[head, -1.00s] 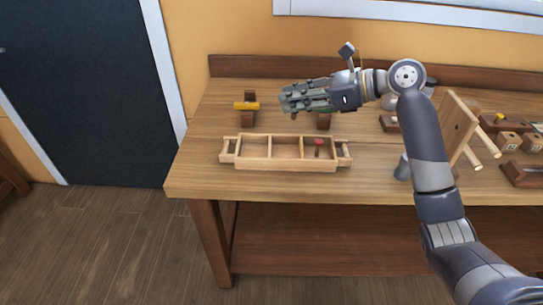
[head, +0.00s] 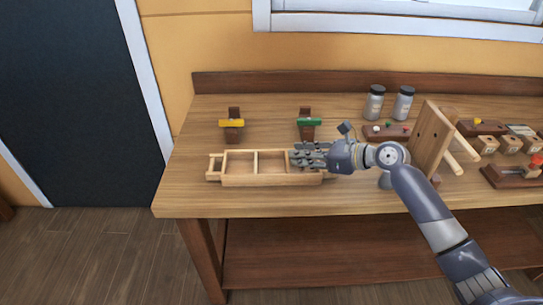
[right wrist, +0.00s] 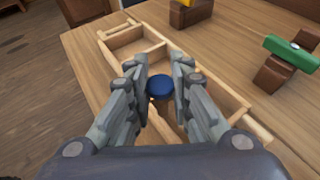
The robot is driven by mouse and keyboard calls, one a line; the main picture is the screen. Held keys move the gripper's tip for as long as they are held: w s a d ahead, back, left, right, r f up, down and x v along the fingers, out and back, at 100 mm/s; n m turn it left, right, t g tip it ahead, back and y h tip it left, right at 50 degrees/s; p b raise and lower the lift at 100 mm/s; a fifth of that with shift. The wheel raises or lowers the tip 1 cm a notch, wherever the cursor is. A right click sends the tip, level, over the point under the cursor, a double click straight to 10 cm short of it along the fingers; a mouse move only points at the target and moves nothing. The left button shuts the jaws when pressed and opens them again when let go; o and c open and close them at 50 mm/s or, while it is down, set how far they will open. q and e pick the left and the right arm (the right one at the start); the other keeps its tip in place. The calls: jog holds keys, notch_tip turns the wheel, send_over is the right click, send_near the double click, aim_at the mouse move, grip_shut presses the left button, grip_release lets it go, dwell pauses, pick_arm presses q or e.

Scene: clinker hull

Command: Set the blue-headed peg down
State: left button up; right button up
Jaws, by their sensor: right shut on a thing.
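The blue-headed peg (right wrist: 160,87) shows in the right wrist view as a round blue head between the fingertips. My right gripper (head: 305,156) is shut on it, over the right-hand part of the wooden tray (head: 262,182). In the right wrist view the tray (right wrist: 237,103) lies below and around the fingers. Its left and middle compartments look empty in the head view; the right one is mostly covered by the gripper. The peg's lower end is hidden, so I cannot tell whether it touches the tray floor. My left gripper is not in view.
Behind the tray stand wooden stands with a yellow bar (head: 232,123) and a green bar (head: 309,122). To the right are an upright wooden board (head: 431,139) with pegs, two jars (head: 374,103) and several small blocks. Bench top left of the tray is clear.

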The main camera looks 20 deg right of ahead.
jog(key=w+a, duration=0.4)
jog(key=w+a+p, duration=0.1)
jog(key=w+a, duration=0.1)
jog(key=shift+w+a+f, duration=0.2)
jog(key=shift+w+f, duration=0.15)
jog(key=shift+w, duration=0.05)
jog(key=shift+w+a+f, duration=0.1)
jog(key=shift+w+f, duration=0.05)
jog(key=shift+w, duration=0.05)
jog(key=shift+f, duration=1.7)
jog(key=shift+s+f, duration=0.1)
jog(key=shift+f, duration=0.05)
jog(key=o, duration=0.7)
jog(key=shift+r, duration=0.2)
jog(key=v, duration=1.2)
jog(key=shift+b, duration=0.3)
